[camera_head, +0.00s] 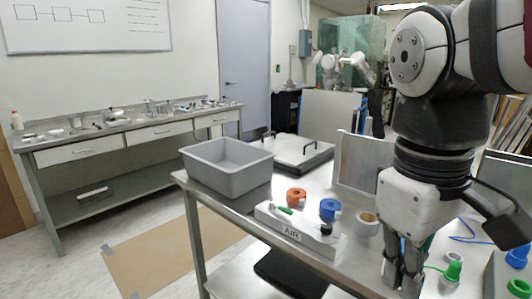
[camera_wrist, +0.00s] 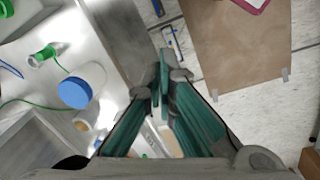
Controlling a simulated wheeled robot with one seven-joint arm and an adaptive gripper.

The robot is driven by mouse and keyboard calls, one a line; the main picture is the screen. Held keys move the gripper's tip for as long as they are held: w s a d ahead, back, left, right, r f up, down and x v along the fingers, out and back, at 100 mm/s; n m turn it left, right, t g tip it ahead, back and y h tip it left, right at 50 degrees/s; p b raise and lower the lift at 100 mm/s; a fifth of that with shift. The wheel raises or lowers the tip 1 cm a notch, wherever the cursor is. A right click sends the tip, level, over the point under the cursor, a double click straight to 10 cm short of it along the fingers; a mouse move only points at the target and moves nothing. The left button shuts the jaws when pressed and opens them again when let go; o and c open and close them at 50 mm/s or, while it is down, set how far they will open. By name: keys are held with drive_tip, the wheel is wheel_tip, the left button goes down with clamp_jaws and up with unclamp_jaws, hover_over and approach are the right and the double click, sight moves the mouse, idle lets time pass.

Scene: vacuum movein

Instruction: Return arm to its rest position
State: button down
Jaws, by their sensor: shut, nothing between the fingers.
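My gripper (camera_head: 402,284) hangs from the arm at the right of the head view, fingers pointing down in front of the metal table (camera_head: 250,214). Its fingertips are close together and hold nothing. In the wrist view the teal fingers of my gripper (camera_wrist: 163,75) converge, with the table's edge and the floor beyond them. The arm is bent, with its wrist upright over the right part of the table. Whether the fingertips touch the table cannot be told.
A brown floor mat (camera_head: 172,252) lies left of the table.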

drive_tip(key=s+d+f+m+t+y, duration=0.1)
drive_tip(key=s+d+f+m, duration=0.2)
drive_tip(key=s+f+m, duration=0.45)
wheel_tip(320, 180, up, 16)
drive_tip(key=s+n+t+p, duration=0.1)
drive_tip(key=n+t+p, duration=0.1)
drive_tip(key=p, duration=1.1)
drive_tip(key=shift+s+f+t+p, duration=0.15)
drive_tip(key=shift+s+t+p, duration=0.15)
drive_tip(key=shift+t, duration=0.1)
drive_tip(key=shift+d+n, duration=0.1)
drive_tip(key=shift+n, duration=0.15)
